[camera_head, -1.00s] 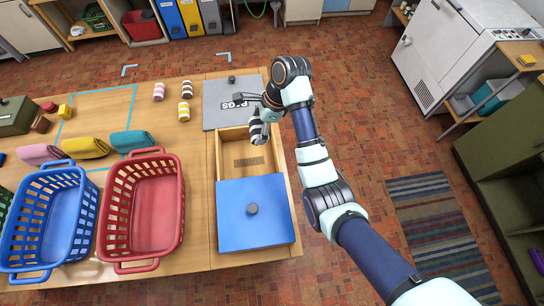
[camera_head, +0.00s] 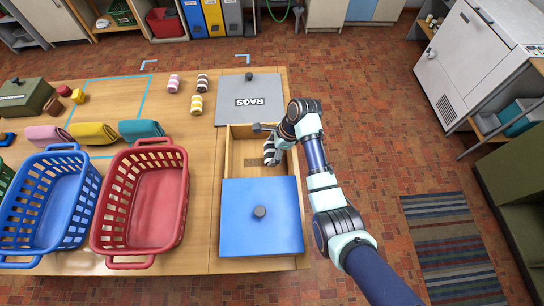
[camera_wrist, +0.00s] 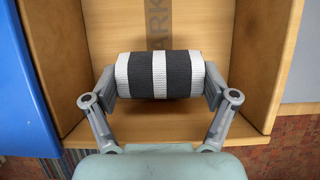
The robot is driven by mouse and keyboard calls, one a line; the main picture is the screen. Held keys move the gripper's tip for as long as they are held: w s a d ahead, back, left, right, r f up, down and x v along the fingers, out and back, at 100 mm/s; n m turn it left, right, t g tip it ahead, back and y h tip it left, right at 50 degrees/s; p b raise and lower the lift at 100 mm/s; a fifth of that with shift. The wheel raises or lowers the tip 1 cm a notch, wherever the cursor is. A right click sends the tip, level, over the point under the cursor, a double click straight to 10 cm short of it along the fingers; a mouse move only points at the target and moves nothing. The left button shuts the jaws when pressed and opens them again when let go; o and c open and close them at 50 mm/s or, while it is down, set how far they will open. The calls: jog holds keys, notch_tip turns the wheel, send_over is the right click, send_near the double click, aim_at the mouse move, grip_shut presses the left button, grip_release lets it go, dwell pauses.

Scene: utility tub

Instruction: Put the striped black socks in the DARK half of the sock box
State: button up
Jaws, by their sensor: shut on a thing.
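My gripper (camera_wrist: 160,88) is shut on a rolled pair of black-and-white striped socks (camera_wrist: 160,75), one finger at each end of the roll. In the head view the held socks (camera_head: 268,153) are over the open half of the wooden sock box (camera_head: 227,160), partly hidden by my gripper (camera_head: 271,150). In the wrist view the roll lies between the walls of that half, above a floor label (camera_wrist: 158,30) whose visible letters read "ARK". I cannot tell whether the roll touches the floor. A blue lid (camera_head: 261,235) covers the near half.
A grey RAGS lid (camera_head: 262,88) lies behind the box. A red basket (camera_head: 140,255) and a blue basket (camera_head: 45,240) stand left of the box.

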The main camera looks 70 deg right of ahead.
aim_at(272, 157)
jog(key=shift+f+b, duration=0.4)
jog(key=shift+f, duration=1.45)
jog(key=shift+f, duration=0.1)
jog(key=o, duration=1)
jog(key=shift+c, duration=0.2)
jog(key=p+v, duration=0.3)
jog(key=v, duration=0.9)
